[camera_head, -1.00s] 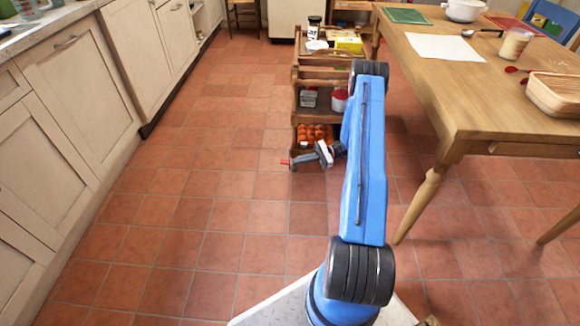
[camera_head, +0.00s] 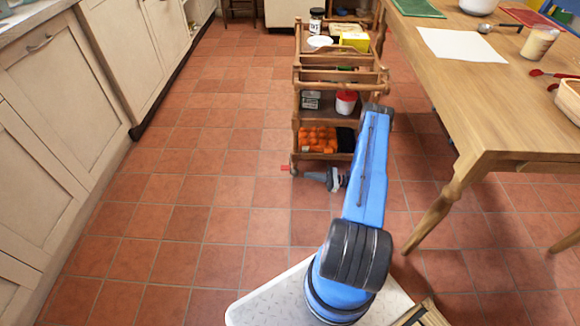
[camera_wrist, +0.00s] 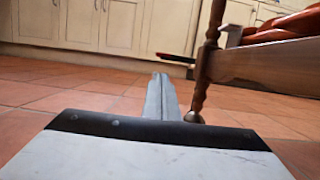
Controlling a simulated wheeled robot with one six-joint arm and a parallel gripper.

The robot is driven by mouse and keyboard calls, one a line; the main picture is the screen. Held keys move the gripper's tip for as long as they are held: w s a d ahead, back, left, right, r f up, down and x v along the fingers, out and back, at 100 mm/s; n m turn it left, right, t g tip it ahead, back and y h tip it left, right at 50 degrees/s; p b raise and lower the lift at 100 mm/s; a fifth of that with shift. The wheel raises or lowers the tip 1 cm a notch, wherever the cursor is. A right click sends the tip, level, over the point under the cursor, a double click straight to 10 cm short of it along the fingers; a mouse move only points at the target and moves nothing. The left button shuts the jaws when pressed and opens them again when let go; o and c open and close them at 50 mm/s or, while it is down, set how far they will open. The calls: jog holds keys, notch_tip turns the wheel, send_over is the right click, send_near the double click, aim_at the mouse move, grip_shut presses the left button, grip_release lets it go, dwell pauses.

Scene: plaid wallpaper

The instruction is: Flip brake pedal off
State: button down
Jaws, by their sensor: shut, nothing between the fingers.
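The brake pedal is a small red lever (camera_head: 285,168) low at the near left corner of the wooden trolley (camera_head: 340,84), just above the floor. In the wrist view the red and dark pedal (camera_wrist: 175,57) sticks out left from the turned trolley leg (camera_wrist: 207,62). My gripper (camera_head: 307,174) is low, at the near side of that corner, with its fingers pointing left. In the wrist view my gripper's grey fingers (camera_wrist: 160,80) are together and empty, left of the leg, with the pedal beyond their tips. I cannot tell whether they touch anything.
The trolley holds orange items (camera_head: 318,138), a red-lidded tub (camera_head: 346,101) and a yellow box (camera_head: 355,41). A wooden table (camera_head: 480,100) stands at right, its leg (camera_head: 436,205) close to my arm. Cream cabinets (camera_head: 70,90) line the left. The tiled floor (camera_head: 190,185) between is open.

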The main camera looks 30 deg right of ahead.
jog(key=shift+w+d+f, duration=0.1)
dwell(0.3)
jog(key=x, duration=1)
jog(key=shift+r+m, duration=0.2)
jog(key=shift+m, duration=0.1)
